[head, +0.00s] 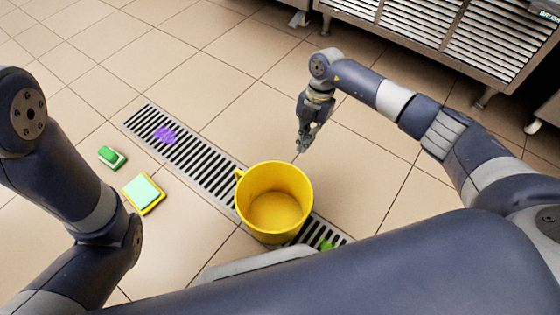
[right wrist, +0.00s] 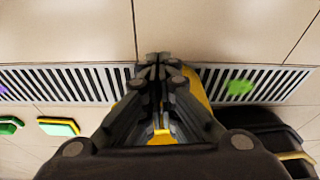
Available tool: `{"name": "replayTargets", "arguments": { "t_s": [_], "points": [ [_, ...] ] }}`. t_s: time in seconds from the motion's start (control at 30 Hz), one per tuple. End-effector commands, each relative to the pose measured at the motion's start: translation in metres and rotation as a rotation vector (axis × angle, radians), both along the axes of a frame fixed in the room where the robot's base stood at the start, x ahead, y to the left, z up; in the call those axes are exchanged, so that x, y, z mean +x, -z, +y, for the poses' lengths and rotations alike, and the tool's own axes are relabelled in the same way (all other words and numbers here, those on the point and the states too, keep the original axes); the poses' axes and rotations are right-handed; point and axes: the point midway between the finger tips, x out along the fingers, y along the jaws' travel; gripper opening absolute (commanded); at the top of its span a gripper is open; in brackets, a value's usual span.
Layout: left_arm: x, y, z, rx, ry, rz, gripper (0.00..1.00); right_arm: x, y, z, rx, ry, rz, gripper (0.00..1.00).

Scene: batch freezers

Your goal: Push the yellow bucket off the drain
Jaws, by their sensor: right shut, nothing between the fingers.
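The yellow bucket (head: 273,203) stands upright on the drain (head: 183,150), a long slotted metal grate in the tiled floor. It looks empty inside, and its handle is on its left side. My right gripper (head: 303,146) is shut and empty, pointing down beyond the bucket and a little to its right, apart from it in the head view. In the right wrist view the shut fingers (right wrist: 158,68) hide most of the bucket (right wrist: 196,92), and the drain (right wrist: 70,84) runs across behind them. My left arm shows at the left, but its gripper is out of view.
A purple splat (head: 164,135) and a green one (head: 325,245) lie on the drain. A green brush-like block (head: 112,157) and a yellow-edged pale green pad (head: 144,193) lie on the floor left of it. Steel freezers (head: 440,30) stand at the back right. The tiles beyond the drain are clear.

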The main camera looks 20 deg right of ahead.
Motion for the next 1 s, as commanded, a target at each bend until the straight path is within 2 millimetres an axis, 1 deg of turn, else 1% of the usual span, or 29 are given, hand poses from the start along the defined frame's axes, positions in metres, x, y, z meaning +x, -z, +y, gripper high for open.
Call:
{"name": "replayTargets", "arguments": {
  "t_s": [0.17, 0.4, 0.77, 0.83, 1.0],
  "points": [
    [0.000, 0.012, 0.000, 0.000, 0.000, -0.001, 0.40, -0.003, 0.017, 0.001, -0.005, 0.001, 0.003, 0.00],
    [0.000, 0.040, 0.000, 0.000, 0.000, -0.001, 0.40, -0.010, 0.053, 0.009, -0.001, -0.001, 0.003, 0.00],
    [-0.001, 0.081, 0.000, 0.001, 0.000, -0.001, 0.40, -0.021, 0.104, 0.021, 0.000, -0.001, 0.001, 0.00],
    [-0.001, 0.084, 0.000, 0.000, 0.000, -0.002, 0.40, -0.026, 0.100, 0.027, 0.001, -0.004, -0.001, 0.00],
    [-0.001, 0.096, 0.000, 0.000, 0.000, -0.002, 0.40, -0.038, 0.099, 0.039, 0.000, -0.003, 0.000, 0.00]
  ]
}}
